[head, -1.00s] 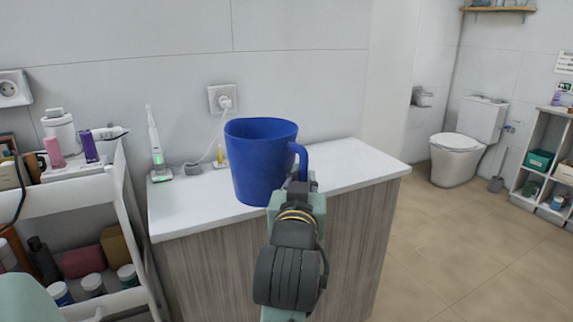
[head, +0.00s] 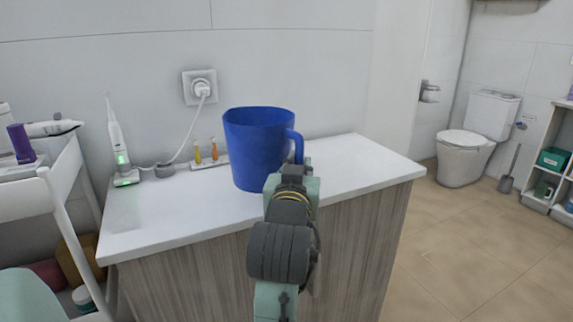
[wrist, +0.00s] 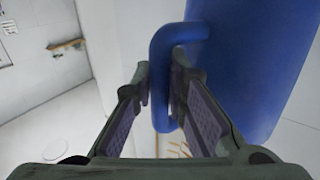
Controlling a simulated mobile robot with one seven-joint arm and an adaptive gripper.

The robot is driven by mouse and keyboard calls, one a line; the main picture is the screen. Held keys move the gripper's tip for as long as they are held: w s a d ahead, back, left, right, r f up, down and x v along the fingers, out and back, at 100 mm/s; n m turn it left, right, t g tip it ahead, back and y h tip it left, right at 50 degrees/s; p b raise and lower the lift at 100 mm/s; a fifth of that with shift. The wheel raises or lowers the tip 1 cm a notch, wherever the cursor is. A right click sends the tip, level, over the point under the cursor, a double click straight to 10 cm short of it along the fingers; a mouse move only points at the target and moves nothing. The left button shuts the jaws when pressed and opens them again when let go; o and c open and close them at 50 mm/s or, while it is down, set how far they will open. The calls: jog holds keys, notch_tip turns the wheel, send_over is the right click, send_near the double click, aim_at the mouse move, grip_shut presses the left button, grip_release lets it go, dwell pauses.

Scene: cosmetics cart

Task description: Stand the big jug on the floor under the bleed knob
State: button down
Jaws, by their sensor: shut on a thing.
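The big blue jug (head: 255,148) is upright at the white counter in the head view; I cannot tell whether its base touches the top. My gripper (head: 292,174) is at the jug's handle, on its right side. In the wrist view, my gripper (wrist: 162,95) has its fingers on either side of the blue handle (wrist: 160,75), shut on it. The jug's body (wrist: 255,60) fills the right of that view. The bleed knob is not in view.
The white counter (head: 345,165) holds an electric toothbrush (head: 117,145) and small brush heads (head: 206,152) at the back. A white cart (head: 55,185) stands at left. Open tiled floor (head: 470,250) lies at right, with a toilet (head: 475,140) and a shelf (head: 548,170) beyond.

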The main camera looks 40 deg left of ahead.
aim_at(292, 148)
jog(key=w+a, duration=0.2)
jog(key=w+a+p, duration=0.1)
jog(key=w+a, duration=0.2)
jog(key=w+a+f+p, duration=0.1)
jog(key=w+a, duration=0.1)
jog(key=a, duration=0.1)
jog(key=shift+w+a, duration=0.15)
jog(key=shift+w, duration=0.15)
jog(key=shift+w+a+f+p, duration=0.1)
jog(key=shift+f+p, duration=0.2)
jog(key=shift+f, duration=1.45)
jog(key=shift+f, duration=0.2)
jog(key=c, duration=1.6)
grip_release()
